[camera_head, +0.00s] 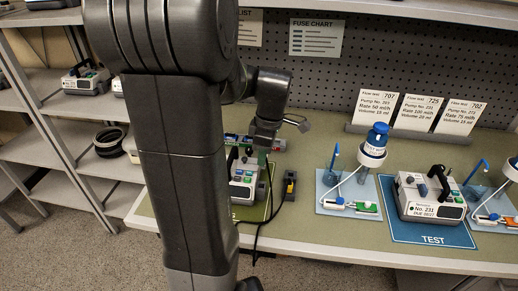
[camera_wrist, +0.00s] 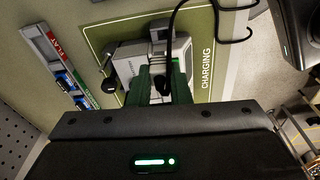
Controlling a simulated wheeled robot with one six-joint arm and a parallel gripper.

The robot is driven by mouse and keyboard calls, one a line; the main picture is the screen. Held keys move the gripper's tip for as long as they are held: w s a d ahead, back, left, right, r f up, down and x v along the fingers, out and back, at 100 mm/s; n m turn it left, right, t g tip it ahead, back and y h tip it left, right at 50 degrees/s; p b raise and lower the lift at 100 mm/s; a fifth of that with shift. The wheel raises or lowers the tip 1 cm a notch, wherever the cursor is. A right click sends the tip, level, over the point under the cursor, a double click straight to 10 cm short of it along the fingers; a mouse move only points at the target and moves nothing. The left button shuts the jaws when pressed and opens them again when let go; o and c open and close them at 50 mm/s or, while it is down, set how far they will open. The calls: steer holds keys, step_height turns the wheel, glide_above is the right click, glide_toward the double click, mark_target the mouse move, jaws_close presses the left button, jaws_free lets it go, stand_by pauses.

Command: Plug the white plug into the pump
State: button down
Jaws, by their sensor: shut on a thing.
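A pale pump (camera_head: 244,183) stands on the green charging mat, partly hidden behind my arm in the head view. In the wrist view the pump (camera_wrist: 130,62) lies just beyond my fingers. The plug is mostly hidden between the fingers, and I cannot make out a white body. In the head view my gripper (camera_head: 262,155) is right at the pump's upper right side. I cannot tell whether the plug touches or enters a socket.
A black-and-yellow block (camera_head: 289,187) stands right of the pump. A tray of small parts marked FLAT (camera_wrist: 62,65) lies beside the charging mat (camera_wrist: 205,62). Pump No. 231 (camera_head: 428,195) sits on the blue TEST mat (camera_head: 430,232). The cable hangs over the bench's front edge.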

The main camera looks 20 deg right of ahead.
steer(key=shift+s+a+f+n, duration=0.1)
steer(key=shift+a+n, duration=0.25)
steer(key=shift+n, duration=0.15)
steer(key=shift+f+b, duration=2.4)
steer(key=shift+f, duration=0.7)
steer(key=shift+f+b, duration=0.8)
steer(key=shift+f, duration=0.3)
steer(key=c, duration=0.9)
jaws_free()
steer(key=shift+o, duration=0.2)
steer(key=shift+r, duration=0.1)
steer(key=shift+r+p, duration=2.75)
steer(key=shift+r, duration=0.7)
